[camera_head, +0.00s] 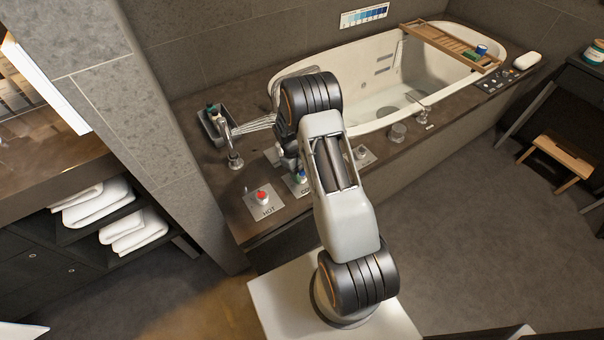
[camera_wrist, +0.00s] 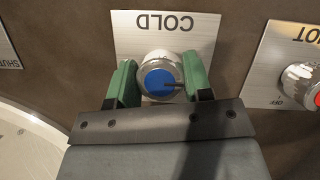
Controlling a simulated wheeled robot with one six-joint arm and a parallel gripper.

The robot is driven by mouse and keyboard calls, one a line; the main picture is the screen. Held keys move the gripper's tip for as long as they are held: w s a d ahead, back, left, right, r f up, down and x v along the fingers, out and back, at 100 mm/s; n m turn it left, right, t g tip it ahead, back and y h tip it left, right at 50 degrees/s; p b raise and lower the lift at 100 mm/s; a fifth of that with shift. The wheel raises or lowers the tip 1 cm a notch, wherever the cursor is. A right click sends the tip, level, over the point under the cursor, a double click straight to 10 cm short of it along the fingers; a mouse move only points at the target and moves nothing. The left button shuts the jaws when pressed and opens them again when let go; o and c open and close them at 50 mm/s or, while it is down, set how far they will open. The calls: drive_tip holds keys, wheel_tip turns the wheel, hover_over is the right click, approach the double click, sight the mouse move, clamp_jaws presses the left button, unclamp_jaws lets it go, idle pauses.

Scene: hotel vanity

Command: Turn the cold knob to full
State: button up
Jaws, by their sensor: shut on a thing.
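The cold knob (camera_wrist: 160,78) is a silver knob with a blue cap and a dark pointer line, on a plate marked COLD (camera_wrist: 193,39), upside down in the wrist view. My gripper (camera_wrist: 160,84) has green fingers on both sides of the knob and is shut on it. The pointer line on the blue cap runs toward the right in the wrist view. In the head view the cold knob (camera_head: 300,176) shows partly as a blue spot beside my arm, which hides much of its plate and the gripper.
The red-capped hot knob (camera_head: 262,197) sits on its own plate to the left, close to my arm. A faucet (camera_head: 234,158), a caddy (camera_head: 214,124) and the white bathtub (camera_head: 440,65) are nearby. A SHUT-marked plate (camera_wrist: 8,52) lies at the wrist view's left.

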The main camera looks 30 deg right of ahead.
idle(0.4)
drive_tip(key=o, duration=0.9)
drive_tip(key=p+v, duration=0.1)
drive_tip(key=v, duration=1.3)
